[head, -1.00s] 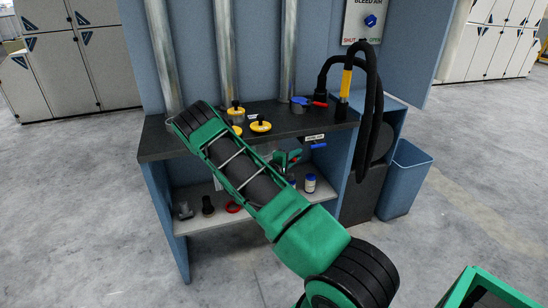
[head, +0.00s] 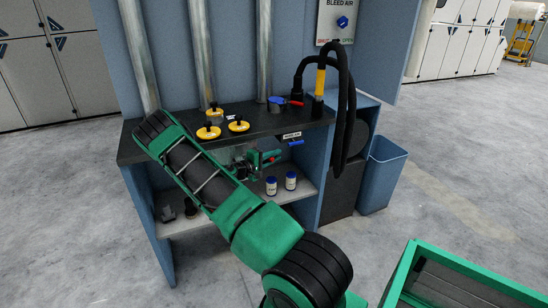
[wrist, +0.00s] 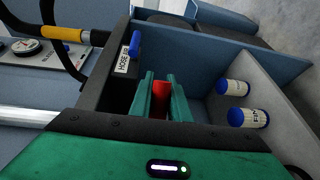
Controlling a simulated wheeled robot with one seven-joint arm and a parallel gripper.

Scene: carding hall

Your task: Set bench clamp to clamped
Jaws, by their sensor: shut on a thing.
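My gripper (wrist: 161,84) is shut on a red handle (wrist: 161,100), which stands upright between its two green fingers in the wrist view. In the head view my gripper (head: 266,161) is just under the front edge of the bench (head: 160,150), above the lower shelf. The red handle seems to belong to the bench clamp, but the clamp's body is hidden and I cannot tell how far the handle is turned.
A blue handle (head: 296,143) by a hose-air label sits close right of my gripper. Two blue-capped bottles (head: 271,186) (head: 291,181) stand on the shelf below. A blue bin (head: 383,175) stands right.

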